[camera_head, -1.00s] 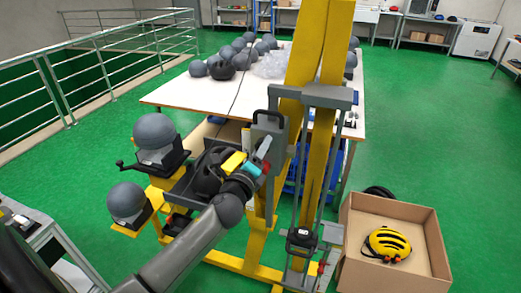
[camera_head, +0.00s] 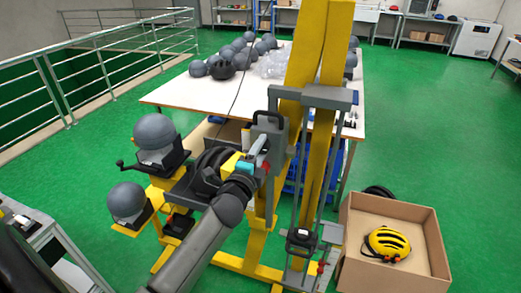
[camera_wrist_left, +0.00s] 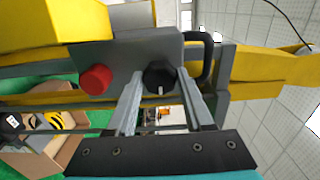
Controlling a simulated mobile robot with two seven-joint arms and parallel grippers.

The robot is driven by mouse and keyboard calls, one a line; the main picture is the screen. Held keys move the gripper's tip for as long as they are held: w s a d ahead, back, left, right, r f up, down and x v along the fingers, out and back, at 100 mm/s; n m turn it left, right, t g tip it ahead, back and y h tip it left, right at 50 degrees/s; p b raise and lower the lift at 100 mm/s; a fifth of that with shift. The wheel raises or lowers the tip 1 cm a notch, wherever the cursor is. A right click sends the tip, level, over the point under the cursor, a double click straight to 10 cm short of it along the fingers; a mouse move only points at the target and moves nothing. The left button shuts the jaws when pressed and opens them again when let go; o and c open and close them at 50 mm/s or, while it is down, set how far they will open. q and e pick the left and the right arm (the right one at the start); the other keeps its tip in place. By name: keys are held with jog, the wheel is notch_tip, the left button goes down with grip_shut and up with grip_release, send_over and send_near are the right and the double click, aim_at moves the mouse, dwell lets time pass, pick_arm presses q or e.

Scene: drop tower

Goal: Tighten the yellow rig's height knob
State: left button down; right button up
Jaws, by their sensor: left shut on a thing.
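The yellow rig (camera_head: 317,75) stands in front of the white table, with a grey carriage block (camera_head: 272,130) on its upright. In the left wrist view, a black knob (camera_wrist_left: 159,76) with a white mark sits on the grey block (camera_wrist_left: 140,50), beside a black loop handle (camera_wrist_left: 205,55). A red knob (camera_wrist_left: 95,79) is to its left. My left gripper (camera_wrist_left: 160,90) is shut on the black knob, one finger on each side of it. In the head view my left gripper (camera_head: 258,147) is up against the carriage, and its arm hides the knob. My right gripper is not in view.
Grey headforms stand on the rig's left side (camera_head: 155,132) and on the white table (camera_head: 170,95). A cardboard box (camera_head: 425,245) with a yellow helmet (camera_head: 386,243) stands on the right. A lower carriage (camera_head: 300,240) sits on the rails. Green floor is open on the right.

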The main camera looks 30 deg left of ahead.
pick_arm(q)
jog(key=shift+r, duration=0.15)
jog(key=shift+c, duration=1.4)
grip_release()
jog(key=shift+s, duration=0.1)
jog(key=b+v, duration=0.1)
jog(key=v, duration=1.4)
jog(key=shift+b, duration=0.4)
jog(key=shift+d, duration=0.15)
